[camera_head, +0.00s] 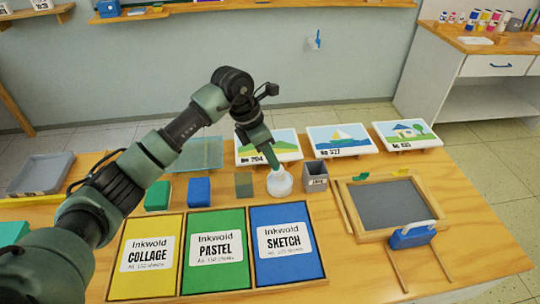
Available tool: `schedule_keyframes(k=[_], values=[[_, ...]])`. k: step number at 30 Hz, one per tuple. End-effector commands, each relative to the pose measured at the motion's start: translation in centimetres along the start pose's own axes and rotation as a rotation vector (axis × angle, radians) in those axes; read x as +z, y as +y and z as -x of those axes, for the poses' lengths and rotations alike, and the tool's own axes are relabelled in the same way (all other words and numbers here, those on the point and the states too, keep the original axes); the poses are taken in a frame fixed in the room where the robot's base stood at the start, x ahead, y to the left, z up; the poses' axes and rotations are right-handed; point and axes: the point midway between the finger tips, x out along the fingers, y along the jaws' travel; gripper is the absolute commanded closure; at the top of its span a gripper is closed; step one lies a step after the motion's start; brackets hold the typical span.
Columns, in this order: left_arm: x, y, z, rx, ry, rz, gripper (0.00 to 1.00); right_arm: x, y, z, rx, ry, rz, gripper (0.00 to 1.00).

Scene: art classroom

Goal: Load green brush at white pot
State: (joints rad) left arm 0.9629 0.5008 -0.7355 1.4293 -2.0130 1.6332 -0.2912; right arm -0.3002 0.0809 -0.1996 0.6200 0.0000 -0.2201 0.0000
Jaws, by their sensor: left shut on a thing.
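The white pot (280,185) stands on the table, just behind the blue SKETCH pad. My left arm comes in from the left and reaches over the table. My left gripper (263,146) is above the pot, pointing down, and is shut on the green brush (272,164). The brush points down at the pot, and its lower end is at or inside the pot's mouth. I cannot tell how deep it sits. My right gripper is not in view.
A grey cup (315,176) stands close to the pot's right. Yellow, green and blue pads lie in a wooden tray (215,291) in front. Picture cards (341,139) stand behind. A wooden-framed screen (388,204) and a blue-bodied tool (411,237) are at right.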

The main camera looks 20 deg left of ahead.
Motion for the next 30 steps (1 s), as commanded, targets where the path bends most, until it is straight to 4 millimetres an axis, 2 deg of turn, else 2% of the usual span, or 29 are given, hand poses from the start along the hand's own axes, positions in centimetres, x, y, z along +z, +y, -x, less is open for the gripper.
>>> schedule_keyframes(k=[30], values=[[-0.36,0.11,-0.98,0.000,0.000,0.000,1.00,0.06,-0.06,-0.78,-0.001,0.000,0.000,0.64]])
